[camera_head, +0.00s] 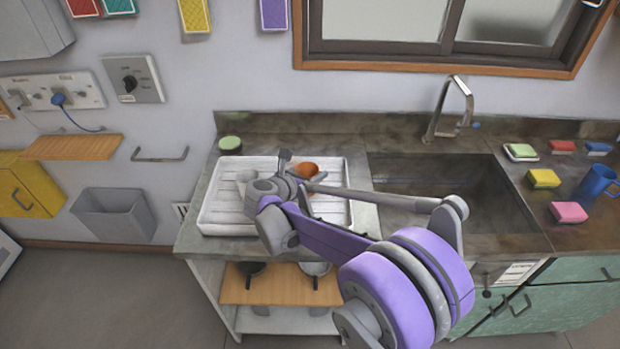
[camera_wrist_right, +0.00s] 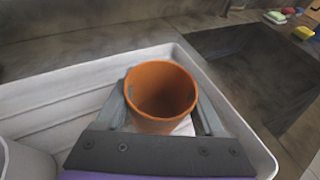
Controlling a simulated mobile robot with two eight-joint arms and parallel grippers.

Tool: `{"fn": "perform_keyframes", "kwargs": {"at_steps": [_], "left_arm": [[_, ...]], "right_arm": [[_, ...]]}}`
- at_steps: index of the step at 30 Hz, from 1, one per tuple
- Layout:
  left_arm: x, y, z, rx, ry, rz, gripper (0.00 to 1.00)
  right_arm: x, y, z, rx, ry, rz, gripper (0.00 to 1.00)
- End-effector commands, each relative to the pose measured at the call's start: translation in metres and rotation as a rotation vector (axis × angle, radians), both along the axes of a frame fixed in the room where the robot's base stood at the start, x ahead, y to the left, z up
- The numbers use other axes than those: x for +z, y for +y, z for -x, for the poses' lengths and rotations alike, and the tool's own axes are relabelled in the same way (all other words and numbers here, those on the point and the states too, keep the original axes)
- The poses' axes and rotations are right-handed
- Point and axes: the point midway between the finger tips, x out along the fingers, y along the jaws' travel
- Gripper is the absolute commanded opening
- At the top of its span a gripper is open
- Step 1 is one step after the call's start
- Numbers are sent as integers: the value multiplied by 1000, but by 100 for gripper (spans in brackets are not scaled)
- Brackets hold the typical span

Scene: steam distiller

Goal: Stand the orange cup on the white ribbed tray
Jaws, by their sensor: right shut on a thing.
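The orange cup (camera_head: 306,170) is upright over the right part of the white ribbed tray (camera_head: 222,203), left of the sink. My right gripper (camera_wrist_right: 161,108) is shut on the orange cup (camera_wrist_right: 162,88), with one finger on each side of it. The cup's open mouth faces up, and its base is hidden, so I cannot tell whether it touches the tray. The tray's ribs and raised rim (camera_wrist_right: 225,105) show around it in the right wrist view. My left gripper is not in view.
A pale grey cup (camera_head: 246,178) stands on the tray's left part; it also shows in the right wrist view (camera_wrist_right: 24,162). A green-topped round container (camera_head: 230,145) is behind the tray. The sink (camera_head: 440,180) and tap (camera_head: 452,105) lie right, with sponges and a blue mug (camera_head: 596,180) beyond.

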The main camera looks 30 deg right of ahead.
Motion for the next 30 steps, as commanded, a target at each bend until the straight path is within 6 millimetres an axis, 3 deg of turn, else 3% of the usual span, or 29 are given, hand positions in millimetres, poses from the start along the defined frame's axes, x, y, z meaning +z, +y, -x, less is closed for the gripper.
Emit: {"fn": "perform_keyframes", "kwargs": {"at_steps": [4, 15, 16, 18, 21, 30], "left_arm": [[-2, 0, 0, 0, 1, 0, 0], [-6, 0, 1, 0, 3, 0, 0], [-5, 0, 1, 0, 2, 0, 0], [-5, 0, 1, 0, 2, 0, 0], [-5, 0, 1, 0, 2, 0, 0], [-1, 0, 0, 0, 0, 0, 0]], "right_arm": [[-20, 0, 0, 0, 0, 0, 17], [-25, 0, 0, 0, 1, 0, 17], [-24, 0, 0, 0, 0, 0, 76], [-23, 0, 0, 1, 0, 0, 88], [-23, 0, 0, 1, 0, 0, 100], [-18, 2, 0, 1, 0, 0, 100]]}}
